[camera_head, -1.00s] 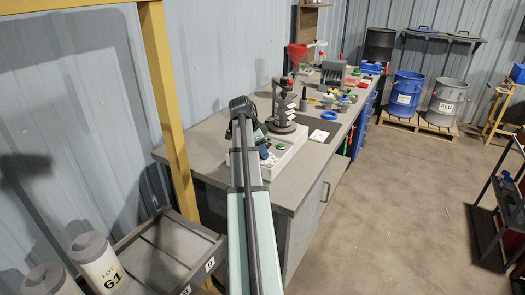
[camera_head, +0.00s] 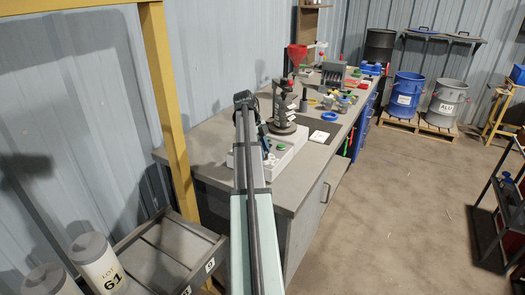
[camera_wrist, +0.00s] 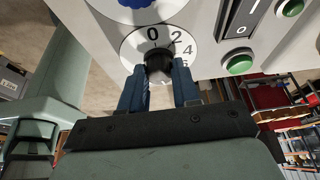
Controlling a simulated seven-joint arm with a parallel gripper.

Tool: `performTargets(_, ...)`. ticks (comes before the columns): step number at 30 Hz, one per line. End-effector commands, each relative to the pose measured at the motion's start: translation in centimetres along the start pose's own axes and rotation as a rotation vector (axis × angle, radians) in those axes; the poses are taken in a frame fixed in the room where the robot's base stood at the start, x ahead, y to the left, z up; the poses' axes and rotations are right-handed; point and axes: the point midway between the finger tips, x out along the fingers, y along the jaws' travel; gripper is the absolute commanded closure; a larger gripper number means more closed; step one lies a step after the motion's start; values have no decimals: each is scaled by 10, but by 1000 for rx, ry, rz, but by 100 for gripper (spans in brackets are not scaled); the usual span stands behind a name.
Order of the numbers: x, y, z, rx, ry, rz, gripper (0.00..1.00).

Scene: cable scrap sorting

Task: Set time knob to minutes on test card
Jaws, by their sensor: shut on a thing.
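My gripper (camera_wrist: 160,88) is shut on the black time knob (camera_wrist: 158,61) in the wrist view, with one blue finger on each side. The knob sits in a round white dial (camera_wrist: 135,47) marked 0, 2, 4 and a partly hidden number. Which mark the knob points to cannot be made out. In the head view my arm covers part of the white machine (camera_head: 285,153) on the bench, and the gripper's fingers are hidden.
A green button (camera_wrist: 239,64) and a rocker switch (camera_wrist: 240,18) are right of the dial; a blue knob (camera_wrist: 140,2) is above. A stand (camera_head: 284,107) rises from the machine. A blue ring (camera_head: 330,116) and several small items lie farther along the bench.

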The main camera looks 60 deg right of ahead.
Motion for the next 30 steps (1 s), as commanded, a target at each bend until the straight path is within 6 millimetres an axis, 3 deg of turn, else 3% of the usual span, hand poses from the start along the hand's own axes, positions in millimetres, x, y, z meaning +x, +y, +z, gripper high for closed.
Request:
performTargets(21,0,0,1,68,-3,28,100)
performTargets(22,0,0,1,68,-3,28,67)
performTargets(30,0,0,0,68,-1,28,44)
